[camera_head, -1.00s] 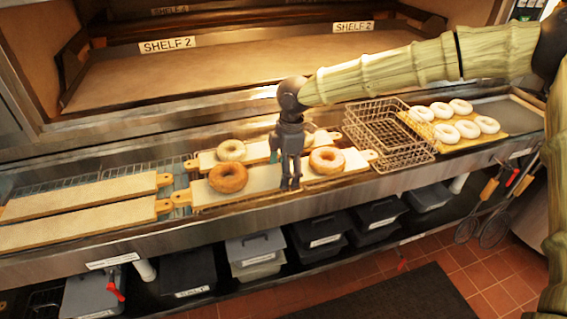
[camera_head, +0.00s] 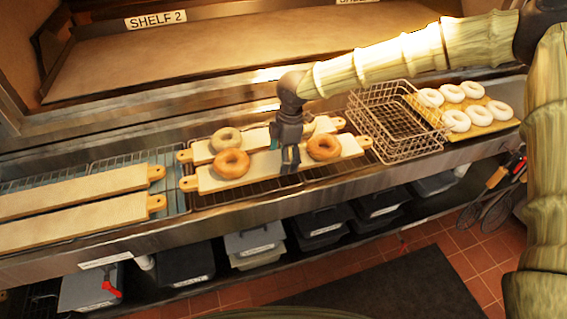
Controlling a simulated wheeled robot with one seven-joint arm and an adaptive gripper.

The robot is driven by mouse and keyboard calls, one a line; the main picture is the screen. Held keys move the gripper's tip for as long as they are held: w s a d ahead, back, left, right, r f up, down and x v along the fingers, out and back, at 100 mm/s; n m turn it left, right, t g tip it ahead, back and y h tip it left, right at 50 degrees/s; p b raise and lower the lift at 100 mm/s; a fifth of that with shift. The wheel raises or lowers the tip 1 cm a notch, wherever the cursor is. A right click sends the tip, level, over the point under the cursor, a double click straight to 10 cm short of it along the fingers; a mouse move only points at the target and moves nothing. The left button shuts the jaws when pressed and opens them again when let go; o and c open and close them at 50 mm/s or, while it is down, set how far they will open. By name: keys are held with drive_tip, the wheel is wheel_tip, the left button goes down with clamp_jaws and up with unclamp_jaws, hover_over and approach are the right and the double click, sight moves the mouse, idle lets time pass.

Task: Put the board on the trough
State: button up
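The front board (camera_head: 268,167) is a pale wooden plank with a rounded handle at each end. It carries a brown ring bagel (camera_head: 231,163) on its left and another (camera_head: 324,147) on its right. My gripper (camera_head: 290,168) points down at the board's middle, between these two bagels, with its fingertips at the front edge. The fingers are small and dark, so I cannot tell whether they are closed on the board. A second board (camera_head: 258,138) lies just behind, with a paler bagel (camera_head: 226,139); my gripper partly hides it. The metal trough (camera_head: 235,203) runs along the counter.
Two empty boards (camera_head: 75,189) lie on a wire rack at the left. A wire basket (camera_head: 398,122) stands right of the bagel boards, beside a board of several white rings (camera_head: 492,124). Shelf 2 (camera_head: 250,55) is behind. Bins (camera_head: 255,240) sit below.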

drive_tip(key=shift+f+p, duration=0.55)
drive_tip(key=shift+f, duration=1.45)
drive_tip(key=o, duration=1.3)
drive_tip(key=shift+s, duration=0.1)
drive_tip(key=r+b, duration=0.1)
drive_tip(key=r, duration=0.3)
drive_tip(key=d+r+b, duration=0.1)
drive_tip(key=r, duration=0.3)
drive_tip(key=r+b, duration=0.1)
drive_tip(key=r, duration=0.3)
drive_tip(key=shift+w+d, duration=0.2)
drive_tip(key=shift+w, duration=0.05)
